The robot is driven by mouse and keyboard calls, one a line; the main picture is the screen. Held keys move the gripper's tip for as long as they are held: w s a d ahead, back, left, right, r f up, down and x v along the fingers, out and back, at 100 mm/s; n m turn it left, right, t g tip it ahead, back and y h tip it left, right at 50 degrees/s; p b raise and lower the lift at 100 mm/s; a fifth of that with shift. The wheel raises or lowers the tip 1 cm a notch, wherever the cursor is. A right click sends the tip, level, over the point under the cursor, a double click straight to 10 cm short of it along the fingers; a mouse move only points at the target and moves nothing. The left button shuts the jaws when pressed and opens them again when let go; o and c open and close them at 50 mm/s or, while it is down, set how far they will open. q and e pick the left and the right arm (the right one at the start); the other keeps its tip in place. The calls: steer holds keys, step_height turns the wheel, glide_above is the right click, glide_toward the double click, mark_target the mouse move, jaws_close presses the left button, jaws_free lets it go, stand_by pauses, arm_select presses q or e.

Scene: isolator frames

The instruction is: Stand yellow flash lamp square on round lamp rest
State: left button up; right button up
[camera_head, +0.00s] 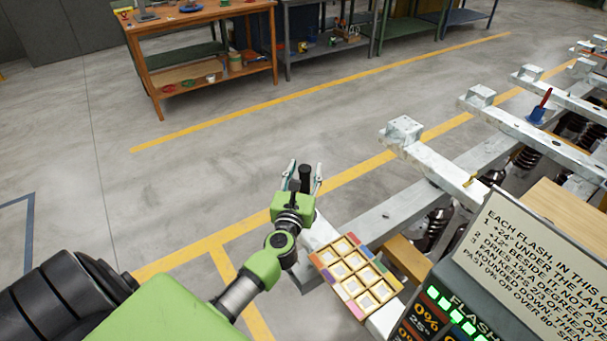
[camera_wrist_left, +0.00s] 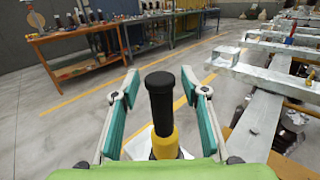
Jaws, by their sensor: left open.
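A black-topped cylinder with a yellow lower part (camera_wrist_left: 164,141), which looks like the yellow flash lamp, stands between the fingers of my left gripper (camera_wrist_left: 160,90) in the left wrist view. The fingers are spread, with a gap on both sides of it. Its lower end is hidden behind my green gripper body. In the head view my left gripper (camera_head: 303,176) is open, with a dark cylinder (camera_head: 305,173) between its fingers. I cannot make out the round lamp rest or what the cylinder stands on. My right gripper is not in view.
A compartmented tray (camera_head: 355,276) lies on the pale frame just right of my left arm. A lettered sign (camera_head: 540,240) and a panel with green lights (camera_head: 455,312) stand at the lower right. Pale beams (camera_head: 435,165) extend right. Benches (camera_head: 205,50) are far back; open floor lies between.

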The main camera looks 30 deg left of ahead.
arm_select(q)
steer(key=b+v, duration=0.2)
steer(key=v, duration=1)
